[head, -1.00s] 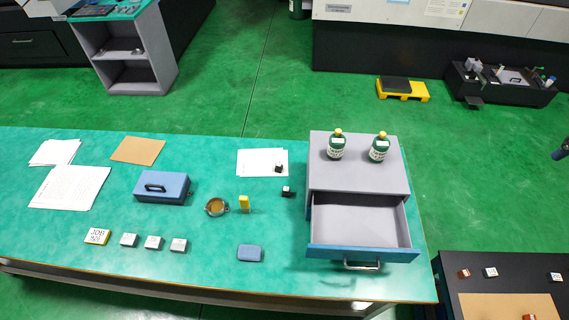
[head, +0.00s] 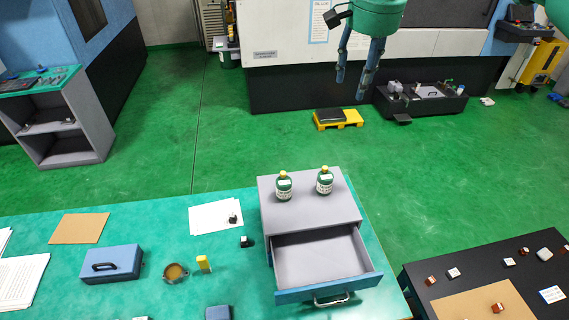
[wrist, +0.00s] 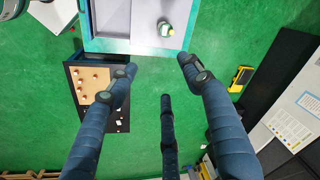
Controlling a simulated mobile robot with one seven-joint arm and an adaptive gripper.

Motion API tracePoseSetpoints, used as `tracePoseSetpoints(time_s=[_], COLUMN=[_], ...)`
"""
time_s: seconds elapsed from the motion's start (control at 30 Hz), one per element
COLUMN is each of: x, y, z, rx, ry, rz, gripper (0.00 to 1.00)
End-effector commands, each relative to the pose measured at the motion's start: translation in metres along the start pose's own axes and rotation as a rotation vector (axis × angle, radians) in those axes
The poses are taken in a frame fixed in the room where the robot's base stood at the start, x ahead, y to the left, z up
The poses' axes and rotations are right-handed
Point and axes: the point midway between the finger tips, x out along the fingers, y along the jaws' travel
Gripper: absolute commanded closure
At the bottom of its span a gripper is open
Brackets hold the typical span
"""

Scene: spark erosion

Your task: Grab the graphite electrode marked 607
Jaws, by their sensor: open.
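Two small black pieces with white tops, possibly electrodes, are on the green bench (head: 150,225). One black piece (head: 233,218) is on the white paper and the other black piece (head: 246,241) is beside the drawer unit. More small blocks, brown, dark or white-topped, lie on the dark table at the right, such as a white-topped block (head: 453,273). No mark 607 can be read on any of them. My gripper (head: 352,84) is open and empty, high above the floor beyond the bench. In the wrist view its fingers (wrist: 158,75) are spread with nothing between them.
A grey drawer unit (head: 309,203) with an open drawer (head: 320,258) carries two green bottles (head: 284,186). A blue case (head: 112,264), a round brown dish (head: 175,273) and a yellow item (head: 204,263) are on the bench. A yellow pallet (head: 338,119) is on the floor.

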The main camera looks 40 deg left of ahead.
Motion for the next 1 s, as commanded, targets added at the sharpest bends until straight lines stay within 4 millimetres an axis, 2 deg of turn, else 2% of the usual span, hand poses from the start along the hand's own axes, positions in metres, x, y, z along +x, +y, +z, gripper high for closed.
tracePoseSetpoints(time_s=[0.03,0.37,0.57,0.7,0.8,1.0], x=[0.006,0.046,0.075,0.097,0.112,0.132], y=[-0.02,-0.137,-0.208,-0.256,-0.287,-0.325], z=[-0.002,0.002,0.018,0.036,0.051,0.073], rx=[-0.007,-0.026,-0.037,-0.045,-0.05,-0.056], ry=[-0.011,-0.067,-0.097,-0.117,-0.129,-0.144], rz=[0.002,0.02,0.036,0.05,0.06,0.074], gripper=[0.5,0.5,0.5,0.5,0.5,0.5])
